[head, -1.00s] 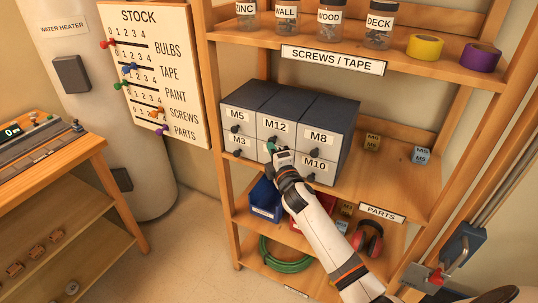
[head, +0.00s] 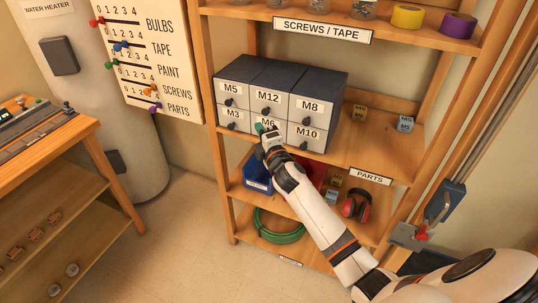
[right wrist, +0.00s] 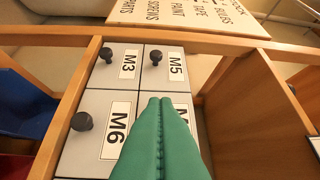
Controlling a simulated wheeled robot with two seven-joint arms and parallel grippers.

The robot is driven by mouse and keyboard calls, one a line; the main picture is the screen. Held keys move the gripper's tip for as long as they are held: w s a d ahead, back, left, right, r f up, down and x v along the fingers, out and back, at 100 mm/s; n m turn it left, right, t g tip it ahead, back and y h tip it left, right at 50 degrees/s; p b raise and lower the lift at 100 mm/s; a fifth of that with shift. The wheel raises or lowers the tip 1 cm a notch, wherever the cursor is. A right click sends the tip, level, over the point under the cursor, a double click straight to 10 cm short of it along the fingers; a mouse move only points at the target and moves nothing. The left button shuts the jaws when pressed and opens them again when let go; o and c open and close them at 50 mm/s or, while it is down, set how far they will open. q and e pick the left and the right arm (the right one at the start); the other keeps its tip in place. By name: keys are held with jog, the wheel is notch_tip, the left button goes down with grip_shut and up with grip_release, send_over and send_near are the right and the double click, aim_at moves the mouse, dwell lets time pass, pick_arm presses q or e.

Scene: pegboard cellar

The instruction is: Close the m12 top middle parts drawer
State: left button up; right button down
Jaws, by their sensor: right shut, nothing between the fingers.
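The M12 drawer (head: 279,107) is the top middle one in the dark grey cabinet. Its pale front looks level with the M5 front (head: 230,88) and M8 front (head: 311,106), and its knob shows in the head view. In the right wrist view the M12 front (right wrist: 196,125) is mostly hidden behind green fingers. My right gripper (head: 262,127) is shut and empty. It is in front of the lower row, just below the M12 knob, partly covering the M6 label; the wrist view shows its fingertips (right wrist: 160,101) together. I cannot tell whether they touch anything. My left gripper is not in view.
The cabinet (head: 290,71) stands on a wooden shelf unit. A blue bin (head: 257,176) and earmuffs (head: 357,205) are on the shelf below, small boxes (head: 358,113) to its right. A stock board (head: 150,50) hangs at left. The floor (head: 190,225) in front is clear.

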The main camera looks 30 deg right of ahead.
jog(key=s+f+b, duration=0.1)
jog(key=s, duration=0.7)
jog(key=s+a+f+m+g, duration=0.1)
jog(key=s+f+m+g, duration=0.2)
jog(key=f, duration=0.9)
jog(key=s+f+m+g+y, duration=0.15)
jog(key=s+f, duration=0.35)
jog(key=f, duration=0.6)
jog(key=s+a+f+m+g+h, duration=0.15)
jog(key=s+f+g, duration=0.25)
jog(key=f, duration=0.8)
jog(key=s+f+m+g+y, duration=0.1)
jog(key=s+f+m+g, duration=0.3)
jog(key=s+f, duration=0.95)
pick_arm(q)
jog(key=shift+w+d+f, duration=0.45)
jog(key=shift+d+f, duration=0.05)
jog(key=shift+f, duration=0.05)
pick_arm(e)
jog(key=s+a+f+m+g, duration=0.1)
jog(key=s+f, duration=0.2)
jog(key=s, duration=0.5)
jog(key=s+a+f+m+g, duration=0.1)
jog(key=s+f+m+g, duration=0.1)
jog(key=s, duration=0.6)
jog(key=s+a+f+m+g+y, duration=0.1)
jog(key=s+f+m+g, duration=0.1)
jog(key=s, duration=0.6)
jog(key=shift+a+f, duration=0.3)
jog(key=shift+f, duration=0.5)
